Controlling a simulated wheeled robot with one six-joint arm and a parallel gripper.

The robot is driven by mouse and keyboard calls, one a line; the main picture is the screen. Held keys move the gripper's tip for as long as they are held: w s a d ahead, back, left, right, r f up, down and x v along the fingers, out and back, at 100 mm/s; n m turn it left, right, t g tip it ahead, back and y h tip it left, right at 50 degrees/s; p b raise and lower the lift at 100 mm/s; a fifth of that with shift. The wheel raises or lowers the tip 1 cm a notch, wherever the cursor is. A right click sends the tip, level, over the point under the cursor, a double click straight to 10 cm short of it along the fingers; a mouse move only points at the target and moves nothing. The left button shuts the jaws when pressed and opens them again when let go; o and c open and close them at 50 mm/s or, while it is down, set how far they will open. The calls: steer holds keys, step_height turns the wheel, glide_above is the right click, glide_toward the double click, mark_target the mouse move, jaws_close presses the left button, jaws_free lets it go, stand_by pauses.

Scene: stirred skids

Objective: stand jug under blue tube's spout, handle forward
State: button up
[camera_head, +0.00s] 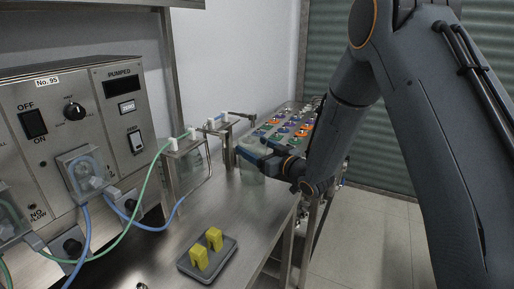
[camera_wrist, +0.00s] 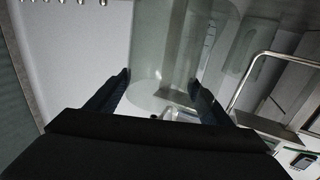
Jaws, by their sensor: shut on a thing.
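A clear, see-through jug (camera_head: 251,168) is held at the bench's far right edge, beside the spout stands. My gripper (camera_head: 266,158) is shut on it from the right. In the wrist view the jug (camera_wrist: 165,50) fills the space between the two dark fingers of my gripper (camera_wrist: 160,84). I cannot tell which way its handle points, nor whether its base touches the bench. The blue tube (camera_head: 172,216) runs from the pump panel across the bench and passes behind the nearer stand. The green tube (camera_head: 150,172) rises to the nearer stand's top. The blue tube's end is hard to make out.
The nearer metal stand (camera_head: 187,146) has a clear vessel or panel in it; a second stand (camera_head: 222,128) is behind. A grey tray (camera_head: 207,262) with two yellow blocks lies in front. A rack with coloured items (camera_head: 290,125) stands beyond my gripper. The middle bench (camera_head: 235,215) is clear.

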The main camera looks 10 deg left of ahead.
steer(key=shift+f, duration=0.15)
steer(key=o, duration=1.5)
steer(key=shift+s+d, duration=0.15)
steer(key=b+v, duration=0.1)
steer(key=v, duration=0.6)
steer(key=shift+s+d+b, duration=0.1)
steer(key=shift+s+b, duration=0.05)
steer(key=shift+b, duration=0.25)
